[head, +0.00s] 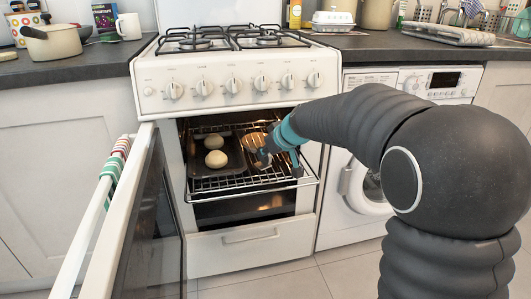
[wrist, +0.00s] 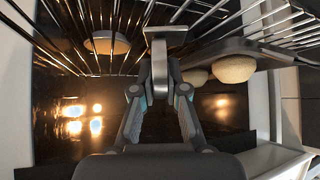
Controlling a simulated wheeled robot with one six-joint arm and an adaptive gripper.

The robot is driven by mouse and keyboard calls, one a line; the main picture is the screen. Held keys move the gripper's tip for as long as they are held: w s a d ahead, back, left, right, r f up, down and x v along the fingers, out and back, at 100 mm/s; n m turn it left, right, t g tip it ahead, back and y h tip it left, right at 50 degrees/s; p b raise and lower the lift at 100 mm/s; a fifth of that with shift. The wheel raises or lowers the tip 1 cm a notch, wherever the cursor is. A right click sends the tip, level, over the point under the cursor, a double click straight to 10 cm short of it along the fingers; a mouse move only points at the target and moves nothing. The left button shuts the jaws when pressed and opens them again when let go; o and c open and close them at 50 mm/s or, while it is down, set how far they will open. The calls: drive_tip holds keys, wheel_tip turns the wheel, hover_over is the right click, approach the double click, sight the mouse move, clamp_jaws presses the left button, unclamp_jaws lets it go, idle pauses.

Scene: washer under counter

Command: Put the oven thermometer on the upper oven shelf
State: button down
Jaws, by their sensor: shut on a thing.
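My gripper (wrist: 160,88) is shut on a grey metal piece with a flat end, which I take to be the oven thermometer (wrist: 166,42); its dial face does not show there. In the head view my gripper (head: 265,157) is at the right part of the pulled-out oven shelf (head: 250,183), inside the oven mouth. The thermometer is mostly hidden there by the gripper. I cannot tell whether it touches the wires.
A dark baking tray (head: 205,184) with two dough balls (head: 215,159) is on the shelf's left. A round tan item (head: 256,141) lies behind my gripper. The open oven door (head: 135,225) stands at left; a washing machine (head: 350,215) is at right.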

drive_tip(key=shift+f, duration=0.1)
drive_tip(key=c, duration=1.1)
unclamp_jaws()
drive_tip(key=v, duration=1.2)
